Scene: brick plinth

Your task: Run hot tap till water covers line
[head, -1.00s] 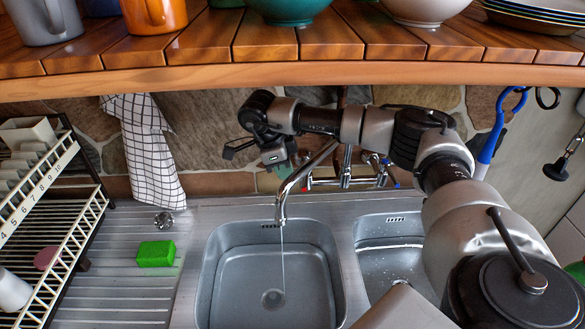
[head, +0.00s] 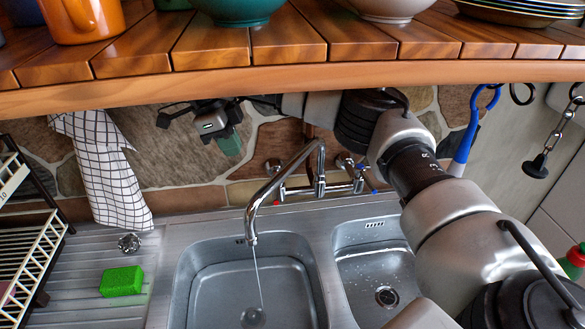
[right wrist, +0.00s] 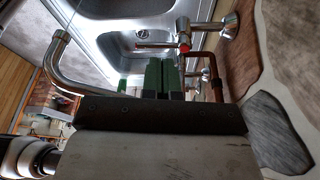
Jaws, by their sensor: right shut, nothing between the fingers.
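The chrome mixer tap (head: 319,182) has a red-marked hot side (head: 277,202) and a blue-marked cold side (head: 374,191). A thin stream of water (head: 258,275) falls from its spout (head: 251,238) into the left basin (head: 205,262). The drain is visible there; I cannot make out a line or the water depth. My right gripper (head: 230,146) is above and left of the tap, in front of the stone wall, apart from the handles. In the right wrist view its green fingers (right wrist: 160,74) are shut and empty, near the red mark (right wrist: 184,47). My left gripper is not in view.
A wooden shelf (head: 300,75) with pots and bowls overhangs the sink. A checked towel (head: 105,170) hangs at the left. A green sponge (head: 122,281) and a steel scrubber (head: 129,242) lie on the drainboard. The right basin (head: 365,250) has droplets. A dish rack (head: 30,240) stands far left.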

